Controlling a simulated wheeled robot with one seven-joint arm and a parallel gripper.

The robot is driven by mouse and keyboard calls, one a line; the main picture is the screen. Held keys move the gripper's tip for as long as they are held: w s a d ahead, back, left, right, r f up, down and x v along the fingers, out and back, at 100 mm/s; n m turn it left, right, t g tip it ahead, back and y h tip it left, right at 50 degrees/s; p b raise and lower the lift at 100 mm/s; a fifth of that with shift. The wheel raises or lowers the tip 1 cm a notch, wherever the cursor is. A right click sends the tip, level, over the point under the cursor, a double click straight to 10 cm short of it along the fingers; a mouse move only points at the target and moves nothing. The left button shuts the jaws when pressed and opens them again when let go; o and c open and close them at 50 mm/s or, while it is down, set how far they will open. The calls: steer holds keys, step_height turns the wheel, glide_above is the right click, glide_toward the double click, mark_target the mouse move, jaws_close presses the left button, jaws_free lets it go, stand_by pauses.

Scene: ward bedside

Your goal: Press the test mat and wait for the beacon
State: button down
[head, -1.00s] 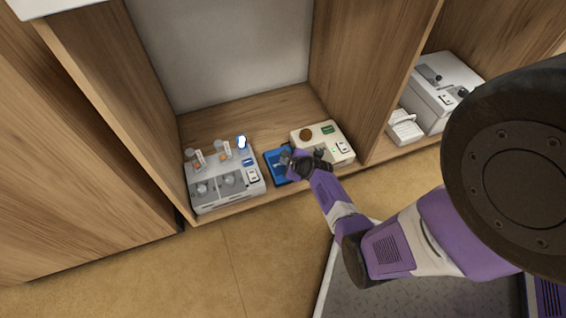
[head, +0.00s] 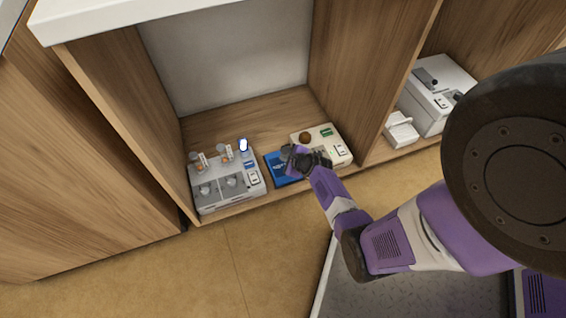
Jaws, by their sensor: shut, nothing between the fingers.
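The blue test mat (head: 279,172) lies on the low shelf of the wooden cabinet, between two devices. My gripper (head: 288,153) is shut and empty. It is over the mat's far right part and hides some of it; I cannot tell whether it touches the mat. Right of the mat is a cream box (head: 343,160) with a small brown dome (head: 305,137), perhaps the beacon. The dome looks dark, with no clear glow. My gripper and wrist cover the box's near left part.
A grey-white device (head: 208,204) with clear-lidded wells and small upright cups stands left of the mat. A cabinet wall (head: 365,80) rises right of the cream box. Beyond it are a white machine (head: 420,105) and a small white box (head: 400,131). The floor in front is clear.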

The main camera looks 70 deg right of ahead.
step_height(320, 180, up, 2)
steer(key=shift+r+p, duration=0.2)
steer(key=shift+p, duration=0.7)
steer(key=shift+f, duration=0.1)
